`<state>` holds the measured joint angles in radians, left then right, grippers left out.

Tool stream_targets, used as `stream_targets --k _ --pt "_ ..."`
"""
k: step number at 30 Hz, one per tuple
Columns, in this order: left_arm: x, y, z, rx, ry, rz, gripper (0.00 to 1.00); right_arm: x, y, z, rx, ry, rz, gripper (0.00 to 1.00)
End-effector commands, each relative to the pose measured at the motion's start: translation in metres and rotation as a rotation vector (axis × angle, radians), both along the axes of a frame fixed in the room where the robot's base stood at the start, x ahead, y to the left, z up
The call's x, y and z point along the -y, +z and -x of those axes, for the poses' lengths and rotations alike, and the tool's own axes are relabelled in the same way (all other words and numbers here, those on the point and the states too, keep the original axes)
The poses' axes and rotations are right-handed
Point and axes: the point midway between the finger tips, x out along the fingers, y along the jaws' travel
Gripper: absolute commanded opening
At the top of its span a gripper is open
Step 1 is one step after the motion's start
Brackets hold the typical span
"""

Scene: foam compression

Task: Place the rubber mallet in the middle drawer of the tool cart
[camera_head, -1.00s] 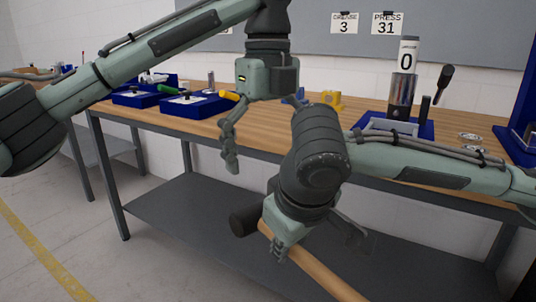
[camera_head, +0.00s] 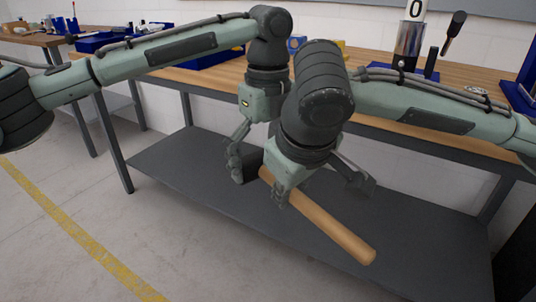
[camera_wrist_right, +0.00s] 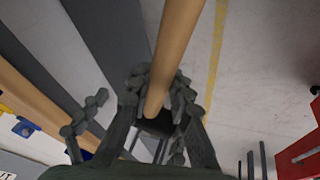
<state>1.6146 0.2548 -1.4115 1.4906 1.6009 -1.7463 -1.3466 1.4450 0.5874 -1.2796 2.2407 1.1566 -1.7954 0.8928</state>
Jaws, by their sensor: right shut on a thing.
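The rubber mallet has a long light wooden handle (camera_head: 335,232) and a dark head (camera_head: 251,165). In the head view my right gripper (camera_head: 284,192) is shut on the handle near the head. The mallet is held tilted in the air in front of the workbench, its handle end toward the lower right. In the right wrist view the handle (camera_wrist_right: 176,45) runs up between the fingers. My left gripper (camera_head: 237,155) hangs beside the mallet head, partly hidden by my right arm; contact is unclear. A red cabinet (camera_wrist_right: 300,145), possibly the tool cart, is partly visible at right in the wrist view.
The wooden workbench (camera_head: 450,125) crosses the back, with a grey lower shelf (camera_head: 200,160). Blue trays (camera_head: 100,40) and a cylinder marked 0 (camera_head: 411,40) stand on it. The floor at left is open, with a yellow line (camera_head: 85,240).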

Motion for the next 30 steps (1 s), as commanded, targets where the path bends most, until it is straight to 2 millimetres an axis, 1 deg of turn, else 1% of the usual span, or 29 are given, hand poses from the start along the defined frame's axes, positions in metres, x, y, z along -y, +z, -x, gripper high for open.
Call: stream_targets --k 4,5,20,21,22,23,24,27,30 --pt "-0.0001 0.0001 0.0001 0.0 0.0 0.0 1.0 -0.0001 0.001 -0.0005 0.003 -0.001 -0.001 0.0" --pt "-0.0001 0.0001 0.0001 0.0 0.0 0.0 0.97 -0.0001 0.001 -0.0005 0.003 -0.001 -0.001 0.0" --pt "0.0024 -0.0002 0.0002 0.002 -0.002 0.005 0.35 -0.0037 0.0025 0.0008 0.005 0.012 -0.008 0.0" --pt "0.0027 0.0008 0.0002 0.002 -0.002 0.006 0.3 -0.004 0.0028 0.0009 0.006 0.013 -0.008 0.21" --pt "0.003 0.0008 0.0003 0.001 -0.002 0.006 0.27 -0.0041 0.0029 0.0011 0.006 0.013 -0.008 0.25" --pt "0.0031 0.0008 0.0003 0.002 -0.002 0.007 0.25 -0.0043 0.0029 0.0011 0.006 0.013 -0.008 0.29" --pt "0.0032 0.0007 0.0004 0.002 -0.002 0.007 0.25 -0.0043 0.0029 0.0011 0.006 0.013 -0.008 0.34" --pt "0.0029 0.0007 0.0005 0.001 -0.002 0.006 0.25 -0.0038 0.0026 0.0009 0.005 0.011 -0.007 0.44" --pt "0.0022 0.0008 0.0004 0.001 -0.002 0.004 0.25 -0.0027 0.0019 0.0006 0.004 0.008 -0.005 0.44"
